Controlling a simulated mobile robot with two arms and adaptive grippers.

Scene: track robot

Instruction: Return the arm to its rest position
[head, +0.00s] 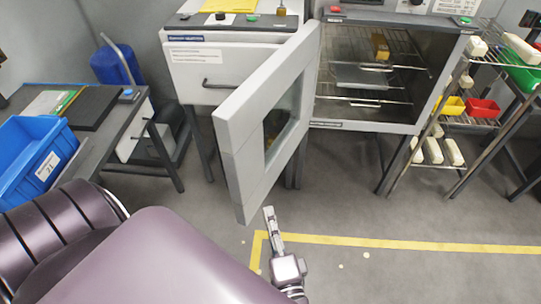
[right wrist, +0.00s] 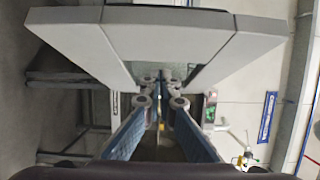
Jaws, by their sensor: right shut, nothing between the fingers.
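My right gripper (head: 269,214) is shut and empty. In the head view it points up the picture, just below the lower corner of the open grey cabinet door (head: 235,150). In the right wrist view my gripper (right wrist: 160,90) has its fingers together, with the door (right wrist: 85,38) across the top of the picture. Whether the fingers touch the door cannot be told. My purple arm parts fill the lower left of the head view. My left gripper is not in view.
The open cabinet (head: 420,90) holds wire racks and a small tan box (head: 380,46). A shelf (head: 490,118) with bins stands at right, and a table (head: 95,135) with a blue crate (head: 30,150) at left. Floor with yellow tape (head: 400,243) is clear at lower right.

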